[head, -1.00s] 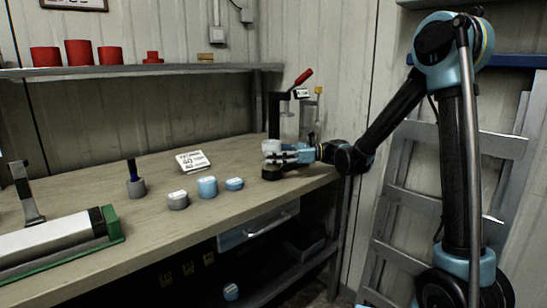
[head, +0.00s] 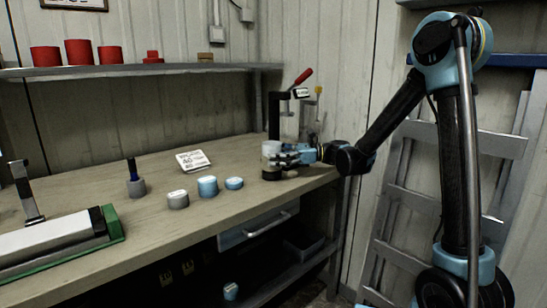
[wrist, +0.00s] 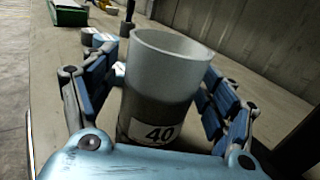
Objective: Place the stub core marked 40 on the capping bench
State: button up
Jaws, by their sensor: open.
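A grey, hollow-looking cylinder with a white label reading 40 (wrist: 162,80) stands upright between my fingers in the wrist view. In the head view, its pale upper part (head: 271,147) shows above a dark round base (head: 271,175) at the right end of the wooden bench (head: 145,222). My gripper (head: 285,157) reaches in from the right at the cylinder. Its fingers (wrist: 157,72) are spread on both sides of the cylinder in the wrist view. The cylinder's lower end is hidden by my gripper there.
A card bearing 40 (head: 193,161) lies on the bench. A red-handled press (head: 275,115) stands just behind my gripper. A green-based tray (head: 60,240) is at left.

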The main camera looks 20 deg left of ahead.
jog(key=v, duration=0.7)
jog(key=shift+w, duration=0.1)
jog(key=shift+d, duration=0.1)
jog(key=shift+d, duration=0.25)
jog(key=s+d+f+n+t+h, duration=0.3)
jog(key=s+d+f+n+h, duration=0.1)
jog(key=d, duration=1.1)
jog(key=s+d+f+n+t+h, duration=0.3)
jog(key=s+d+f+h, duration=0.3)
jog(key=d, duration=1)
jog(key=s+d+f+n+t+h, duration=0.4)
jog(key=s+d+f+n+h, duration=0.1)
jog(key=d, duration=1.1)
notch_tip(320, 180, down, 4)
jog(key=s+h, duration=0.1)
jog(key=s, duration=0.1)
jog(key=shift+s+d+r+n, duration=0.2)
jog(key=shift+s+n, duration=0.1)
jog(key=shift+n, duration=0.1)
